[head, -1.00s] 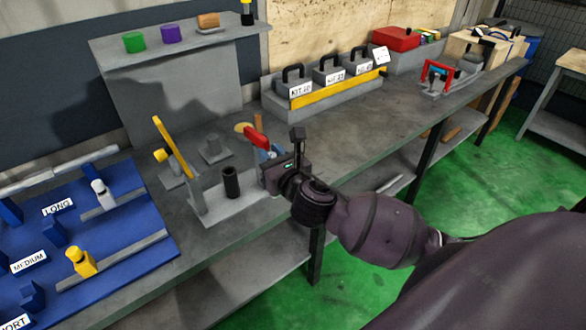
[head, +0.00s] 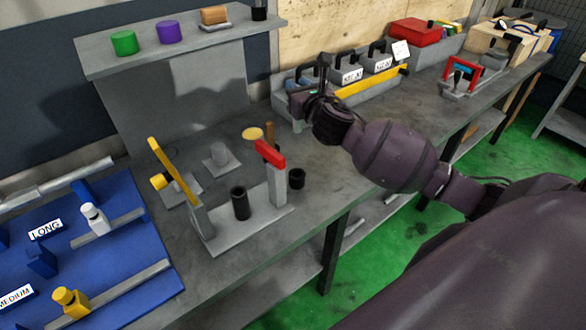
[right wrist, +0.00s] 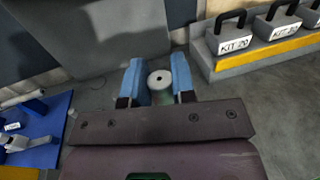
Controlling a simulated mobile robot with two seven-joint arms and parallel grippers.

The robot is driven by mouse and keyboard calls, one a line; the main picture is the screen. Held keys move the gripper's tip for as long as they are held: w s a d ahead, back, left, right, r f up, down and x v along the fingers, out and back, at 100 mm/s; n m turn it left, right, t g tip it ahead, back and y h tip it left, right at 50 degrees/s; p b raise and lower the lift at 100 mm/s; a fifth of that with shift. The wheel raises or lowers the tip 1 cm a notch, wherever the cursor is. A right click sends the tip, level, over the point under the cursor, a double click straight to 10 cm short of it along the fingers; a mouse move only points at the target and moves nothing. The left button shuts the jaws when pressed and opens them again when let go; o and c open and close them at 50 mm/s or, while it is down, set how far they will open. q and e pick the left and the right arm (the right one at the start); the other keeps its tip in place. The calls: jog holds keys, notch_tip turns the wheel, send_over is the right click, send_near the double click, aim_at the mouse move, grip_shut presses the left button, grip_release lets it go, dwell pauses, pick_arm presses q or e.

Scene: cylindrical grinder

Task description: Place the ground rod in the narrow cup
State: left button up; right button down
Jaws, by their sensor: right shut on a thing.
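My right gripper (head: 300,112) is raised over the back of the bench, in front of the kit boxes. In the right wrist view its blue fingers (right wrist: 158,82) are shut on a pale round rod (right wrist: 160,80), seen end-on with a dark hole in its top. In the head view the rod is mostly hidden by the gripper. A tall black cup (head: 240,203) stands upright on a grey fixture. A shorter black cup (head: 297,178) stands just right of it. I cannot tell which is the narrow cup. The gripper is behind and above both, apart from them. My left gripper is not in view.
The grey fixture (head: 225,238) has a yellow-topped post and a red-topped post (head: 271,154). A blue board (head: 120,257) lies at left. Kit boxes (head: 347,77) stand at the back. A shelf (head: 185,46) hangs above. The bench front right is clear.

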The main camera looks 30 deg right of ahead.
send_over(298, 132)
jog(key=f, duration=0.5)
jog(key=shift+w+d+b, duration=0.2)
jog(key=shift+w+b, duration=0.1)
jog(key=shift+b, duration=0.1)
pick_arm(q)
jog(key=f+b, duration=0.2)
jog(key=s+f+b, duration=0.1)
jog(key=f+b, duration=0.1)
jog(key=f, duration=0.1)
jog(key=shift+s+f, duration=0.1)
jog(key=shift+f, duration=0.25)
pick_arm(e)
notch_tip(298, 132, down, 14)
jog(key=shift+f, duration=0.2)
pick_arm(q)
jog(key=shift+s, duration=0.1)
pick_arm(e)
jog(key=shift+w, duration=0.1)
jog(key=shift+f, duration=0.1)
jog(key=c, duration=0.9)
grip_release()
jog(key=shift+f, duration=0.1)
jog(key=shift+c, duration=0.2)
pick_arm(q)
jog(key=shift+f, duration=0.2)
